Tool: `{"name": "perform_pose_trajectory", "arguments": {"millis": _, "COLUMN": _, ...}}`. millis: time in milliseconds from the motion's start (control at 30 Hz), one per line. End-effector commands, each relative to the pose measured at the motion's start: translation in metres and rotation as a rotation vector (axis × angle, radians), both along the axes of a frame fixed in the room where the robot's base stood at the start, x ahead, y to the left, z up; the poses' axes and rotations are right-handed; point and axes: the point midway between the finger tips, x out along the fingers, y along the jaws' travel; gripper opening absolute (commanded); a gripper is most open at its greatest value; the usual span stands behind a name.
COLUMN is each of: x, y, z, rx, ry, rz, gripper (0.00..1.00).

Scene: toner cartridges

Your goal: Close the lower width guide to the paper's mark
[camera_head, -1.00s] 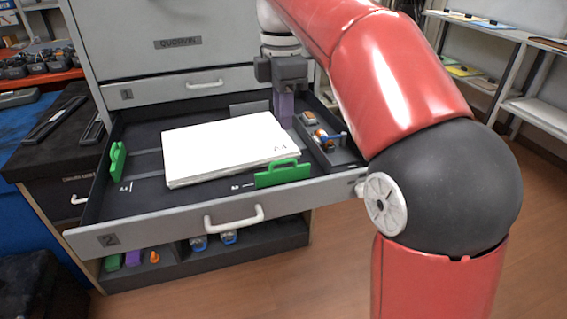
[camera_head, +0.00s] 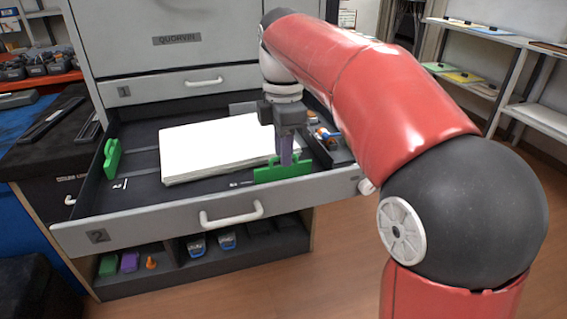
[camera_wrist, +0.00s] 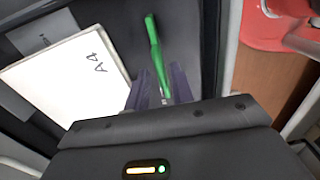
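The open drawer marked 2 (camera_head: 95,215) holds a stack of white paper (camera_head: 215,152), labelled A4 in the wrist view (camera_wrist: 60,80). A green guide (camera_head: 300,170) stands near the drawer's front, just right of the stack's front corner. Another green guide (camera_head: 112,158) stands at the left, apart from the paper. My gripper (camera_head: 286,158) is down at the front guide. In the wrist view, its purple fingers (camera_wrist: 160,88) are spread apart, one on each side of the thin green plate (camera_wrist: 155,50), with gaps showing. The guide's lower end is partly hidden by my gripper.
A side tray (camera_head: 335,150) with small parts lies right of the paper. The drawer's front wall and white handle (camera_head: 232,215) are close to the front guide. A closed drawer marked 1 (camera_head: 150,90) is above. A shelf with small items (camera_head: 210,245) is below.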

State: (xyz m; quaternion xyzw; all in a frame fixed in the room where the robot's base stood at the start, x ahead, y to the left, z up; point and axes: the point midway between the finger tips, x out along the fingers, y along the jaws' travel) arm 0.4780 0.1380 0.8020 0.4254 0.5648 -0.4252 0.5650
Motion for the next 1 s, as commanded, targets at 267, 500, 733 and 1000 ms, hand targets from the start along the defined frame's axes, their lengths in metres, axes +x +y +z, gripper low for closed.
{"name": "perform_pose_trajectory", "arguments": {"millis": 267, "x": 0.000, "y": 0.000, "z": 0.000, "rx": 0.000, "ry": 0.000, "rz": 0.000, "gripper": 0.05}}
{"name": "perform_pose_trajectory", "arguments": {"millis": 500, "x": 0.001, "y": 0.000, "z": 0.001, "rx": 0.000, "ry": 0.001, "rz": 0.000, "gripper": 0.00}}
{"name": "perform_pose_trajectory", "arguments": {"millis": 733, "x": 0.015, "y": 0.004, "z": 0.004, "rx": -0.001, "ry": 0.003, "rz": 0.000, "gripper": 0.00}}
{"name": "perform_pose_trajectory", "arguments": {"millis": 1000, "x": 0.034, "y": 0.010, "z": 0.002, "rx": 0.000, "ry": 0.001, "rz": 0.000, "gripper": 0.00}}
